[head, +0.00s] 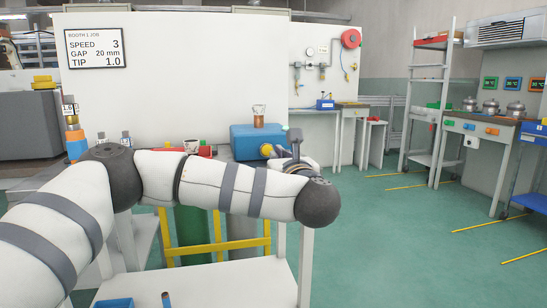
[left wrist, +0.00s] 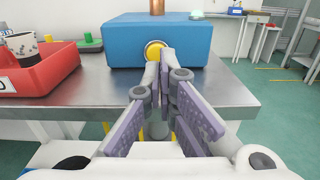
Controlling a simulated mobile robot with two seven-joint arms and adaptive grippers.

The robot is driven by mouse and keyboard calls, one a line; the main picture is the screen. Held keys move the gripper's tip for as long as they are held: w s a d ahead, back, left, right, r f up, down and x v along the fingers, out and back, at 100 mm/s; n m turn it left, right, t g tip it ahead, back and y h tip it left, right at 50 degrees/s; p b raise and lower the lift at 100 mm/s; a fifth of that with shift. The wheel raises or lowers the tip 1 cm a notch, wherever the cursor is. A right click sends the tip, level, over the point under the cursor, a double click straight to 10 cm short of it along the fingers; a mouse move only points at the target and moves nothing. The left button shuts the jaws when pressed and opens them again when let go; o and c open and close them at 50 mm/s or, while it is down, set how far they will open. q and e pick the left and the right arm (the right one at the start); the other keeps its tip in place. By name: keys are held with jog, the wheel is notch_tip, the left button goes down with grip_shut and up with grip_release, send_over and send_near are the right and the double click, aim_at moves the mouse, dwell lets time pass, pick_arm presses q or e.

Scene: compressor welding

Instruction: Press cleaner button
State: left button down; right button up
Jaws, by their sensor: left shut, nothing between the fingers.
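The cleaner is a blue box (head: 245,143) on the metal table, with a copper-coloured post on top; it also shows in the left wrist view (left wrist: 125,42). Its round yellow button (left wrist: 152,47) is on the front face, and shows in the head view (head: 266,151) too. My left gripper (left wrist: 166,54) is shut and empty, its fingertips in front of the right part of the button. I cannot tell whether they touch it. In the head view the left gripper (head: 293,142) is at the box's right, partly hidden by my arm. My right gripper is not in view.
A red tray (left wrist: 56,72) with a patterned cup (left wrist: 22,46) stands left of the box. A green round piece (left wrist: 89,40) lies between them. The metal tabletop (left wrist: 100,88) is bare before the box. A job sign (head: 95,48) hangs on the wall.

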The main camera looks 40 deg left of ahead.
pick_arm(q)
jog(key=v, duration=0.7)
jog(key=shift+f+p, duration=0.25)
jog(key=shift+p, duration=0.05)
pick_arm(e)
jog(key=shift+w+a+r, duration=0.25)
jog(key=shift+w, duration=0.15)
pick_arm(q)
jog(key=shift+d, duration=0.1)
